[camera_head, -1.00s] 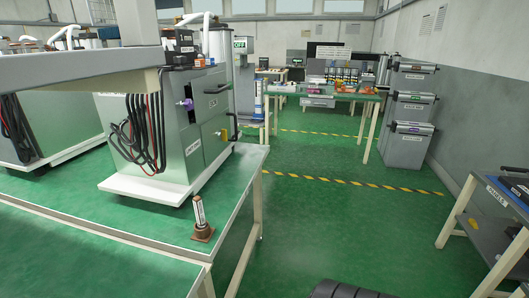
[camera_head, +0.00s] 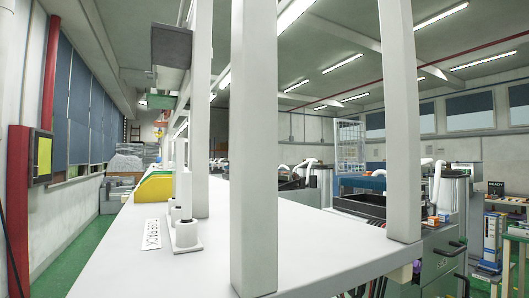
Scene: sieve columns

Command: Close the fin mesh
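I cannot make out a fin mesh or the sieve columns in the head view. Neither of my grippers shows. Close in front is a white bench top (camera_head: 290,240) with thick white upright posts (camera_head: 253,150) standing on it. A grey-green machine cabinet (camera_head: 440,262) with black handles stands at the right, partly hidden by the bench. Its label is too small to read.
A red post (camera_head: 18,210) and a wall box (camera_head: 40,156) are at the left. Green floor (camera_head: 90,258) lies free beside the bench at the left.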

